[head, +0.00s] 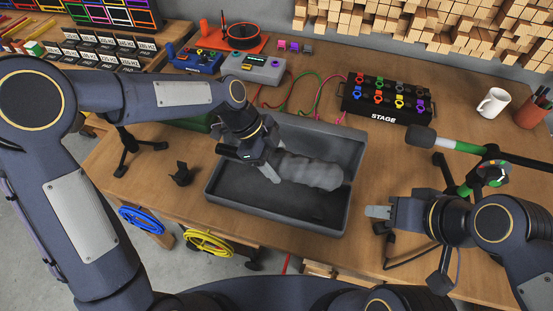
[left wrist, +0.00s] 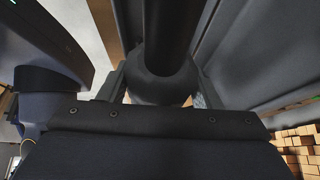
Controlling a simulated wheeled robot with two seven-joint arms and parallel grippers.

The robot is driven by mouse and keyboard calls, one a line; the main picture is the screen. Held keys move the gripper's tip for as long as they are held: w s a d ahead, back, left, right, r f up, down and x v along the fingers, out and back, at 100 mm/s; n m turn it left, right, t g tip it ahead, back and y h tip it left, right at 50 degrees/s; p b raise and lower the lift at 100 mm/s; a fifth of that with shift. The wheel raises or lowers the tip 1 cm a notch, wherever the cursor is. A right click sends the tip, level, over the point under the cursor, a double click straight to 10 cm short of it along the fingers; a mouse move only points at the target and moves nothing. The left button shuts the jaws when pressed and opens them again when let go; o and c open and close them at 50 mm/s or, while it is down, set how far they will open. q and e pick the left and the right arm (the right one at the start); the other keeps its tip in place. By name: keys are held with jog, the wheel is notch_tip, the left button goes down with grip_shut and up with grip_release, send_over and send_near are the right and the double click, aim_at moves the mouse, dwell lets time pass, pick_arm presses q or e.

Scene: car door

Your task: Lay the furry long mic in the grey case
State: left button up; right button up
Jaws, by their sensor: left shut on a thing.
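The furry long mic (head: 312,171) is a fuzzy grey cylinder lying lengthwise over the inside of the open grey case (head: 275,214). I cannot tell whether it touches the case floor. My left gripper (head: 274,168) is inside the case outline, shut on the mic's left end. In the left wrist view a dark rounded body, the mic (left wrist: 165,85), sits between the two fingers. My right gripper (head: 376,212) is just right of the case's front right corner, away from the mic, with no object visible in it; its finger gap is not clear.
A black STAGE box (head: 386,102) stands behind the case to the right. A foam-tipped mic (head: 420,138) on a stand is at the right, near my right arm. A white mug (head: 493,102) stands at the back right. Red and green cables lie behind the case.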

pick_arm(q)
jog(key=shift+f, duration=0.1)
jog(key=b, duration=1)
send_near(285, 196)
jog(key=x, duration=0.5)
jog(key=o, duration=1.2)
jog(key=shift+c, duration=0.2)
jog(key=v, duration=0.7)
jog(key=shift+a+r, duration=0.2)
jog(key=shift+r, duration=0.1)
jog(key=shift+r, duration=0.1)
